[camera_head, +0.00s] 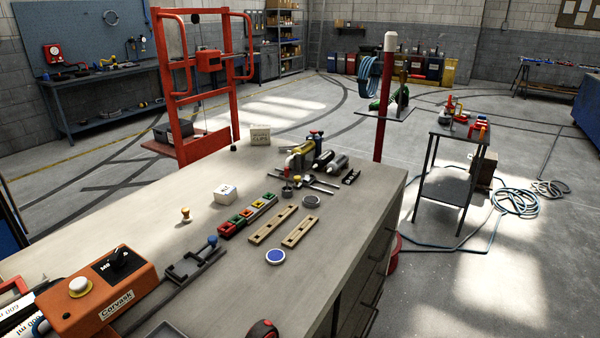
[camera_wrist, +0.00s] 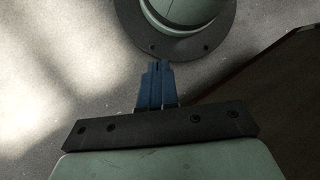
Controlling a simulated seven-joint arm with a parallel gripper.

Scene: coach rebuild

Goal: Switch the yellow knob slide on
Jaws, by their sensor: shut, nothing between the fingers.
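I cannot tell the state of any slide. My gripper (camera_wrist: 158,68) shows only in the wrist view, its blue fingers together and empty. No yellow knob shows in that view.
A red frame (camera_head: 170,80) stands behind. In the wrist view a round bolted flange (camera_wrist: 190,45) is near the fingertips.

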